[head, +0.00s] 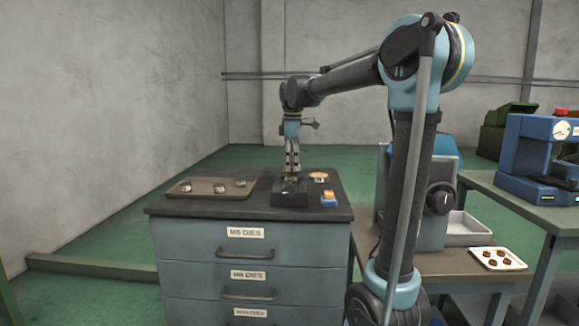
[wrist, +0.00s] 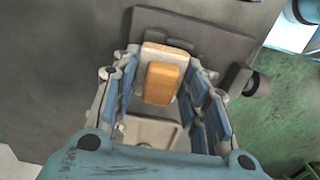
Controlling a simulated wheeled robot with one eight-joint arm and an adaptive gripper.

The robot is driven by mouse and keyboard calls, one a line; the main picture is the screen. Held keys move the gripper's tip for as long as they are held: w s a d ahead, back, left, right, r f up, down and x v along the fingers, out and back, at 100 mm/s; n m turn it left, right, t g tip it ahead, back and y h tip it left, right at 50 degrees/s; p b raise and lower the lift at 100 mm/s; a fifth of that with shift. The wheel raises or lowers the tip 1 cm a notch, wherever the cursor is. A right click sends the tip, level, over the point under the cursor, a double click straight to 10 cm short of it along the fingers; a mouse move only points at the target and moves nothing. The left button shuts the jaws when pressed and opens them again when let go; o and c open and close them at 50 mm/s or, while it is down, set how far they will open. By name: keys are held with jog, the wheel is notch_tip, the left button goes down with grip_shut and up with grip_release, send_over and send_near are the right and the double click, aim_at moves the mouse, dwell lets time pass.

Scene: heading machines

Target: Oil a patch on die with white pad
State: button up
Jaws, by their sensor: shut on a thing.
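My gripper (head: 291,174) points down over a dark block (head: 289,193) on the cabinet top. In the wrist view its blue-lined fingers (wrist: 165,92) are shut on a tan block with a pale base, which I take to be the white pad (wrist: 163,82). Below it lies a dark flat plate (wrist: 215,45). A greyish piece with a small round mark, possibly the die (wrist: 150,132), shows nearer the wrist. The pad's underside is hidden, so I cannot tell whether it touches anything.
A brown tray (head: 197,194) with several metal pieces sits left on the cabinet top (head: 245,206). A white tray (head: 497,267) stands on the side bench.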

notch_tip(320, 180, up, 3)
jog(key=shift+s+d+f, duration=0.1)
jog(key=shift+f, duration=0.1)
jog(key=shift+a+r, duration=0.2)
jog(key=shift+r, duration=2.45)
jog(key=shift+s, duration=0.1)
